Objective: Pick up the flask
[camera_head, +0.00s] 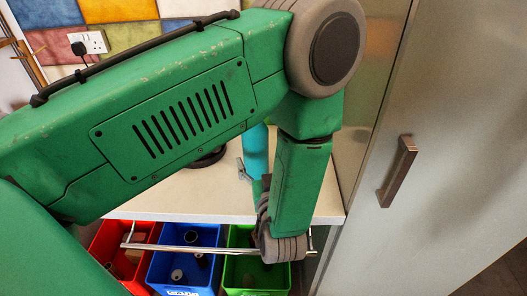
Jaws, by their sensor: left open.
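The flask (256,149) looks like a teal cylinder standing upright on the pale counter. My green left arm covers its upper part, and the forearm edges its right side. My left gripper (247,172) is low in front of the flask, mostly hidden behind my own forearm and wrist. A small grey finger part shows at the flask's lower left. The gripper is open, and I cannot tell whether it touches the flask. My right gripper is out of view.
Below the counter edge (180,216) are a red bin (103,243), a blue bin (186,288) and a green bin (241,291), behind a metal rail (190,249). A tall grey door with a handle (397,171) closes off the right. A wall socket (90,42) is behind.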

